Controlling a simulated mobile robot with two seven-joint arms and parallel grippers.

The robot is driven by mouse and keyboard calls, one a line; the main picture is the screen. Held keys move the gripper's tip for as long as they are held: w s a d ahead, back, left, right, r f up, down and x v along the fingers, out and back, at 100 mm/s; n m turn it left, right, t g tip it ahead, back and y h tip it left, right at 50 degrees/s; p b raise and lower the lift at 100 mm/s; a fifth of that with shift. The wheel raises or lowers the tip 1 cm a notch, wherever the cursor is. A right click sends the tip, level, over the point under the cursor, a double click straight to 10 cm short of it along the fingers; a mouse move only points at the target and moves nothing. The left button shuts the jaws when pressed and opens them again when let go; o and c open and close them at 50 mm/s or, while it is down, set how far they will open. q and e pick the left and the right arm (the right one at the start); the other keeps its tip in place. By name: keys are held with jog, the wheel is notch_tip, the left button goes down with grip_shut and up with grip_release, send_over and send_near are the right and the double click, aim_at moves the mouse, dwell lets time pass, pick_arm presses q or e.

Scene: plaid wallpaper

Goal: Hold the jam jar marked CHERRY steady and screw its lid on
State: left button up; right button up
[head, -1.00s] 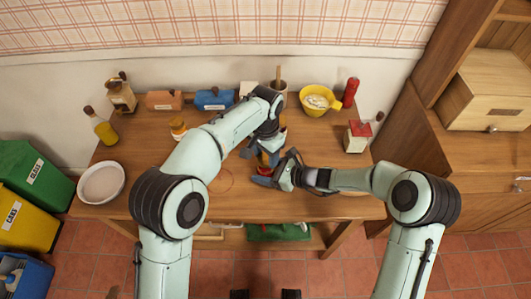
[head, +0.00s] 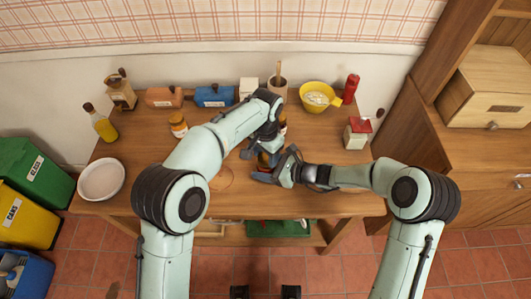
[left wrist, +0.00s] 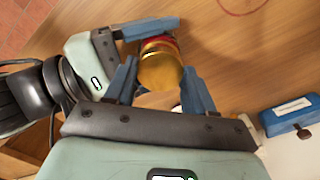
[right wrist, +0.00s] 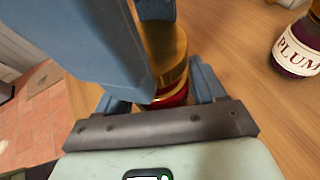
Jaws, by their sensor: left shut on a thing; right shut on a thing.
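The jam jar (right wrist: 172,98) with dark red contents stands between the fingers of my right gripper (right wrist: 162,92), which is shut on it. Its label is hidden, so I cannot read CHERRY. The gold lid (left wrist: 160,66) is at the jar's top, between the fingers of my left gripper (left wrist: 160,88), which is shut on it. The lid also shows in the right wrist view (right wrist: 166,48). I cannot tell how far it is threaded. In the head view, my left gripper (head: 264,150) and right gripper (head: 278,170) meet over the table and hide most of the jar.
A jar marked PLUM (right wrist: 297,48) stands nearby. A white bowl (head: 101,180) and oil bottle (head: 104,126) are at the table's left. A blue box (head: 213,97), yellow bowl (head: 318,98) and red bottle (head: 350,88) line the back. The wooden table (head: 140,165) has bare room front left.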

pick_arm(q)
jog(key=shift+f, duration=0.45)
jog(key=m, duration=2.2)
jog(key=shift+o, duration=0.2)
jog(key=m, duration=0.5)
jog(key=shift+f, duration=0.1)
jog(key=m, duration=0.6)
jog(key=shift+m, duration=0.4)
